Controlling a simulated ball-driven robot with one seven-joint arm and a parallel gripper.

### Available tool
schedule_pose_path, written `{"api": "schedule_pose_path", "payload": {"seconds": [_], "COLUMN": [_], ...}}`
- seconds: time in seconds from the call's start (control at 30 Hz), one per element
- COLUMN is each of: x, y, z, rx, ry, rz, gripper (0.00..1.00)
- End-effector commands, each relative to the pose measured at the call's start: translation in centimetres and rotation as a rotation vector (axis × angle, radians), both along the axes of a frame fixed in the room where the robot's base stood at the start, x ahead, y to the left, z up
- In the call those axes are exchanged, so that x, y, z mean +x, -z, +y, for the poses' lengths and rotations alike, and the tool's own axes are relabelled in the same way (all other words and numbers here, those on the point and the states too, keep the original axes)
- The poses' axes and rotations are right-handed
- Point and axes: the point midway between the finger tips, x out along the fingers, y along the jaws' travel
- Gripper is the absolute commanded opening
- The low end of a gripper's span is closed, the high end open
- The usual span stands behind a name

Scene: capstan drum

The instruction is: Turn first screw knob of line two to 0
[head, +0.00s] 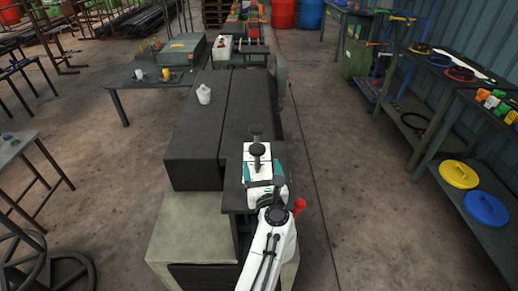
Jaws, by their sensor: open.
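My white arm reaches up from the bottom of the head view over the near end of a long dark machine bed (200,125). The fingers of my gripper cannot be made out; the arm's far part covers the place where they would be. A small dark rounded part (255,130) shows just beyond the arm's end; I cannot tell whether it is a knob or part of my arm. A red knob-like part (299,206) sticks out to the right of the arm. No numbered scale or line of screw knobs can be read in this view.
A white bottle (204,94) stands on the machine bed. A small table (118,79) with a yellow cup stands at the left. A shelf rack with yellow (458,174) and blue (485,208) discs is at the right. The floor between machine and rack is clear.

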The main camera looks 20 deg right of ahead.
Motion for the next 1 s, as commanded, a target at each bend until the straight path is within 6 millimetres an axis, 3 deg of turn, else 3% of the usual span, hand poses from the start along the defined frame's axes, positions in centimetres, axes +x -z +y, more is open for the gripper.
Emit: {"api": "schedule_pose_path", "payload": {"seconds": [0.2, 0.4, 0.9, 1.0], "x": [3.6, 6.0, 7.2, 7.2], "y": [-0.1, 0.0, 0.0, 0.0], "z": [-0.8, -1.2, -1.3, -1.3], "rx": [0.0, -0.001, -0.003, -0.003], "ry": [0.001, 0.001, -0.001, -0.001], "rz": [0.001, 0.0, 0.001, 0.001], "gripper": [0.77, 0.77, 0.77, 0.68]}}
